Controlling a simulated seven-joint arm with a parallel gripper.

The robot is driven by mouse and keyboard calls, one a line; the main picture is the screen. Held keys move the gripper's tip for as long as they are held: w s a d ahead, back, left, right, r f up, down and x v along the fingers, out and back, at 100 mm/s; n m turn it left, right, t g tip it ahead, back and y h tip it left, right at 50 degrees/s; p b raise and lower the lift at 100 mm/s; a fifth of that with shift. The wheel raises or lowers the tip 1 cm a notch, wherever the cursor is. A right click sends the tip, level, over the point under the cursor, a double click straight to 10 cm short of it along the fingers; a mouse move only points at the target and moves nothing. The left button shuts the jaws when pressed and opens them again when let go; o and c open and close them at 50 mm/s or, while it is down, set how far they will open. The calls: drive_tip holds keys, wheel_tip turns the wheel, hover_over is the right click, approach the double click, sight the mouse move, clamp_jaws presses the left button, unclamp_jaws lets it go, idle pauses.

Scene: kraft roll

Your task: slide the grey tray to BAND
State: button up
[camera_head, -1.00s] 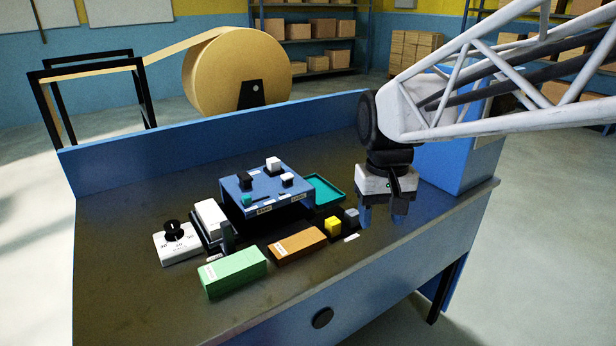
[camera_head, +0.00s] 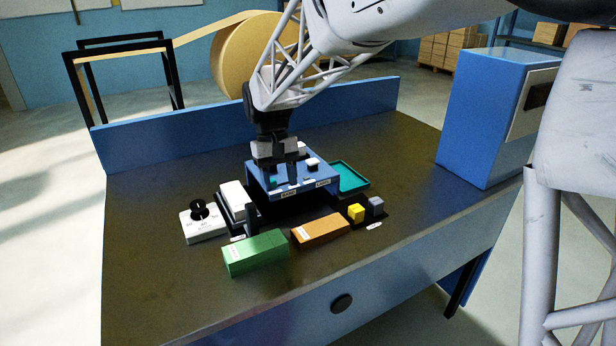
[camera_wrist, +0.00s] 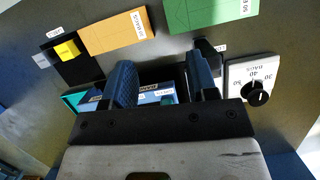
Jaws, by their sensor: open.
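My gripper (camera_head: 284,180) is open and points down over the left part of the blue raised stand (camera_head: 318,194). In the wrist view, my gripper's two blue fingers (camera_wrist: 161,75) are apart, with part of the stand (camera_wrist: 158,92) showing between them. Two white labels are on the stand's front edge; the left one (camera_head: 288,192) seems to read BAND. I cannot make out a clearly grey tray. A teal tray (camera_head: 352,177) lies right of the stand. A pale block (camera_head: 232,195) sits in a dark holder left of it. Contact with the stand cannot be told.
A white dial box (camera_head: 204,228) is at the left. A blue cabinet (camera_head: 490,120) stands right.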

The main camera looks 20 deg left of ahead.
drive_tip(key=n, duration=0.1)
approach(254, 221)
drive_tip(key=shift+a+f+h, duration=0.3)
drive_tip(key=shift+f+h, duration=0.1)
drive_tip(key=shift+f, duration=0.1)
drive_tip(key=shift+x, duration=3.85)
drive_tip(key=shift+s, duration=0.1)
drive_tip(key=shift+d, duration=0.1)
clamp_jaws()
